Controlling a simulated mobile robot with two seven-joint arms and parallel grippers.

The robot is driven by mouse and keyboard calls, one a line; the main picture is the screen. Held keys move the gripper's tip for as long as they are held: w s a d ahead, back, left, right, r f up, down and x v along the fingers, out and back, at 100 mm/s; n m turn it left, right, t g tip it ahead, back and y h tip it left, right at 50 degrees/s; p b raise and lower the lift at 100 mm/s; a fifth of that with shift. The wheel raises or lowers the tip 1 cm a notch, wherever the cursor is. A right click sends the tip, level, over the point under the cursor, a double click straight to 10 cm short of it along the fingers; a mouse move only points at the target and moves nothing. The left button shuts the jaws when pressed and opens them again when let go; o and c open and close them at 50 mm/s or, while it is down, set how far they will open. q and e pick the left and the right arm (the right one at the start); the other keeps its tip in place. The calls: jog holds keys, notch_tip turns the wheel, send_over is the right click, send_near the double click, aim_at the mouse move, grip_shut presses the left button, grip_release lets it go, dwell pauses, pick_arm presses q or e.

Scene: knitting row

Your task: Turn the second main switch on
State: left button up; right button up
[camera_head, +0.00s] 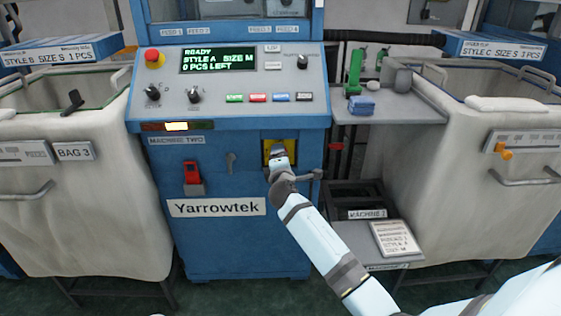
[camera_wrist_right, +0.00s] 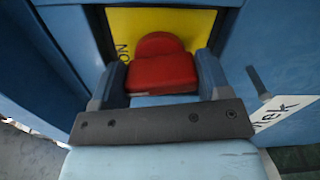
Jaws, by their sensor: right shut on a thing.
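The main switch has a red handle (camera_wrist_right: 163,72) on a yellow plate (camera_wrist_right: 180,22), with "ON" lettered on the plate's left side in the right wrist view. In the head view the yellow plate (camera_head: 267,148) is on the blue front labelled "MACHINE TWO" (camera_head: 177,140). My right gripper (camera_head: 279,152) reaches it from the lower right and covers most of it. In the right wrist view its two fingers stand either side of the red handle, shut on it. I cannot tell which way the handle is turned. My left gripper is not in view.
The panel display (camera_head: 218,60) reads "READY", "STYLE A SIZE M", "0 PCS LEFT". A red latch-like part (camera_head: 192,173) sits left of the switch. A bar handle (camera_head: 308,175) is close to my right wrist. Large fabric bins (camera_head: 85,205) (camera_head: 480,215) flank the machine.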

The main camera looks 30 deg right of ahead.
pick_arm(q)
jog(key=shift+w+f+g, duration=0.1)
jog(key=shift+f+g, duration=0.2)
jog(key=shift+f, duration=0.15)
pick_arm(e)
jog(key=shift+m, duration=1.1)
pick_arm(q)
jog(key=shift+b, duration=0.3)
pick_arm(e)
jog(key=o, duration=0.5)
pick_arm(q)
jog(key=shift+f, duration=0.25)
pick_arm(e)
jog(key=shift+o, duration=0.7)
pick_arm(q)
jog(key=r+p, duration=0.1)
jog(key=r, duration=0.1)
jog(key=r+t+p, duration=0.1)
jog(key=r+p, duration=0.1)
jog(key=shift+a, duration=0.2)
pick_arm(e)
jog(key=v, duration=1.3)
jog(key=shift+s, duration=0.4)
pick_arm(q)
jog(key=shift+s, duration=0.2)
pick_arm(e)
jog(key=shift+a, duration=0.15)
